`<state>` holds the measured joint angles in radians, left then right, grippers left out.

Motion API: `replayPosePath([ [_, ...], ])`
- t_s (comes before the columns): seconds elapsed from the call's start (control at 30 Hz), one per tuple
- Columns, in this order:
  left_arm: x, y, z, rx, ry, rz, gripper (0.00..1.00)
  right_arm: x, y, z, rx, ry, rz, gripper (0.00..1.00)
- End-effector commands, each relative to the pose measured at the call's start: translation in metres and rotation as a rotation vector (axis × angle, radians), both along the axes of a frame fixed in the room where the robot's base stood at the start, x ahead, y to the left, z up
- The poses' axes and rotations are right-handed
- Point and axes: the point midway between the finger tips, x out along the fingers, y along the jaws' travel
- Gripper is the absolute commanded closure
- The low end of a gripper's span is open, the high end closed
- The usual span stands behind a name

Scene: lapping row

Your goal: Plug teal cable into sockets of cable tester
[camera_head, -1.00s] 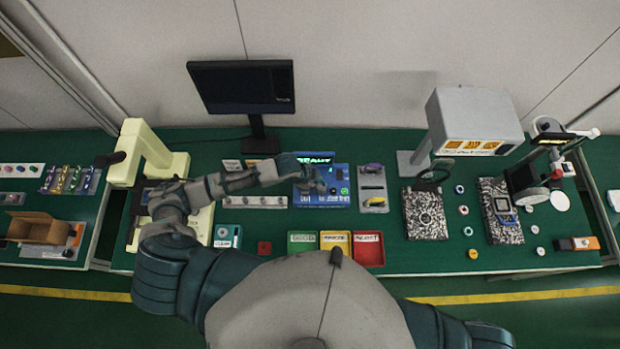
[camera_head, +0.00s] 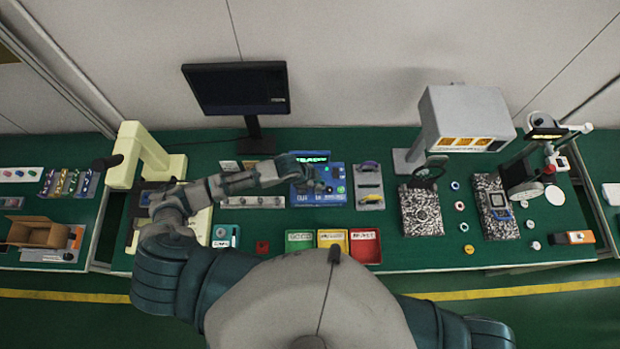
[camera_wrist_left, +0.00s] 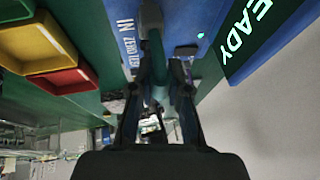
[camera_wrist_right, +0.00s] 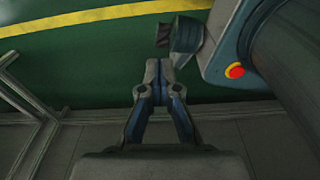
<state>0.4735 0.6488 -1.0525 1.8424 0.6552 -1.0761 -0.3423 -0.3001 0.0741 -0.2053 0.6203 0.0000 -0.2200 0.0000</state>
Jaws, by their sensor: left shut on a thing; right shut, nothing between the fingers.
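The blue cable tester (camera_head: 338,172) stands on the green bench, with a lit display at its back edge. In the left wrist view the tester (camera_wrist_left: 192,25) shows white lettering, and its display reads READY. My left gripper (camera_head: 318,185) is over the tester. It is shut on a teal cable piece (camera_wrist_left: 158,72), seen between the fingers in the left wrist view. A grey part lies just beyond the fingertips against the tester face; whether it is seated in a socket I cannot tell. My right gripper (camera_wrist_right: 164,72) is shut and empty above the floor, outside the head view.
Green (camera_head: 299,248), yellow (camera_head: 345,252) and red (camera_head: 378,258) bins stand in front of the tester. A grey holder (camera_head: 361,198) with a purple item is to its right, and a grey strip (camera_head: 236,202) to its left. A monitor (camera_head: 238,92) stands behind.

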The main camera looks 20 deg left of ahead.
Motion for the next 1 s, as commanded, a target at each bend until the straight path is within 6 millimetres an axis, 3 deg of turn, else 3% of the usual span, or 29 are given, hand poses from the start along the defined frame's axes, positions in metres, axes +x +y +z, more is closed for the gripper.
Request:
replayPosePath([
  [0.3,0.000,0.007,-0.001,-0.008,0.000,0.002,1.00,0.001,-0.022,0.006,-0.025,-0.001,-0.003,1.00],
  [0.73,0.000,0.001,-0.005,-0.005,0.000,0.000,1.00,0.000,0.008,0.003,0.010,0.000,-0.003,1.00],
  [1.0,0.000,-0.001,-0.011,-0.002,0.001,0.000,1.00,0.000,-0.004,0.000,-0.005,0.000,0.000,1.00],
])
